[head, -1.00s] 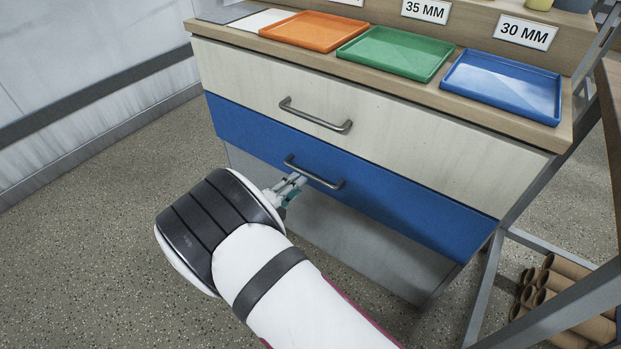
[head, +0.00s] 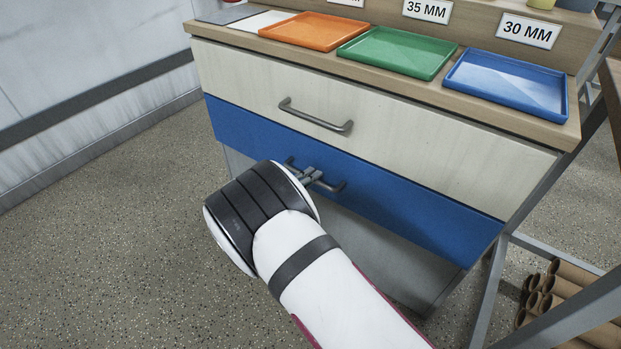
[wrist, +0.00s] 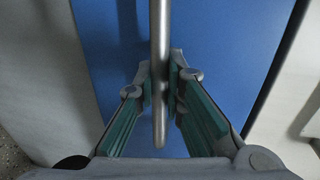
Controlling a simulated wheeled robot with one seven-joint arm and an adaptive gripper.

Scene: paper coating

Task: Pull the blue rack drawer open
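The blue rack drawer (head: 420,215) is the lower drawer of the wooden rack, and its front looks flush with the pale drawer above. Its grey bar handle (head: 330,187) is partly hidden by my gripper (head: 308,176). In the wrist view the handle (wrist: 160,40) runs upright between the two fingers of my gripper (wrist: 160,78), against the blue front (wrist: 225,60). The fingers are drawn in close on both sides of the bar and look closed on it.
The pale upper drawer (head: 370,115) has its own handle (head: 315,117). Orange (head: 313,30), green (head: 397,52) and blue (head: 505,85) trays sit on the rack top. Cardboard tubes (head: 550,290) lie at lower right. The floor (head: 120,250) at left is clear.

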